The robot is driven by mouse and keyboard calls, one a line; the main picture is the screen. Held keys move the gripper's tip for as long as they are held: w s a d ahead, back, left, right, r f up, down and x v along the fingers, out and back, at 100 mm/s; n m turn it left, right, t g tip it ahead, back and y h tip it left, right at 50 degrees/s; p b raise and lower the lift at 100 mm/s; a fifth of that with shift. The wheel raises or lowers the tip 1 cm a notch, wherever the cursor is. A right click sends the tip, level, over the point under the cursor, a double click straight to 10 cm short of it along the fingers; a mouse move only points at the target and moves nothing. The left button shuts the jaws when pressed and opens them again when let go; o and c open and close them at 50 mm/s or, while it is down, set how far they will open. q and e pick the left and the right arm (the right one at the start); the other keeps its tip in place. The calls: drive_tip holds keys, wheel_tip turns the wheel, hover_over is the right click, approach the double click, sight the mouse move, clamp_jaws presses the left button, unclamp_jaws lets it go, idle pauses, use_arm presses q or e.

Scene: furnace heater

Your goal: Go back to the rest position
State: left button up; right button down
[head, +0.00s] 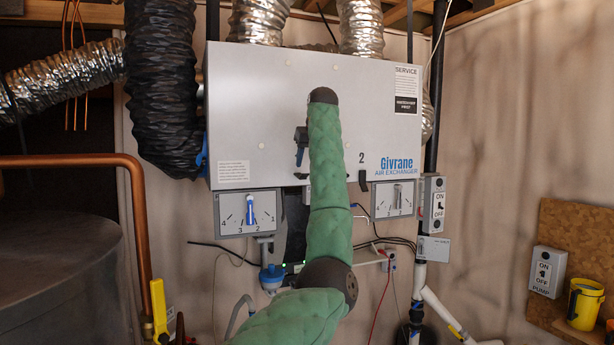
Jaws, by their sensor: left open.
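My left arm, in a green padded sleeve, rises from the bottom of the head view and reaches up in front of the grey air exchanger (260,110). My right gripper is not in view.
Below the exchanger are a left dial (248,212) with a blue pointer and a right dial (393,199). An ON/OFF switch box (432,204) is beside the right dial. A tank (60,275) and copper pipe (137,210) stand left. A yellow mug (584,304) and pump switch (546,271) are right.

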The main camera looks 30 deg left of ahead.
use_arm(q)
drive_tip(key=shift+s+d+r, duration=0.25)
drive_tip(key=shift+r, duration=0.4)
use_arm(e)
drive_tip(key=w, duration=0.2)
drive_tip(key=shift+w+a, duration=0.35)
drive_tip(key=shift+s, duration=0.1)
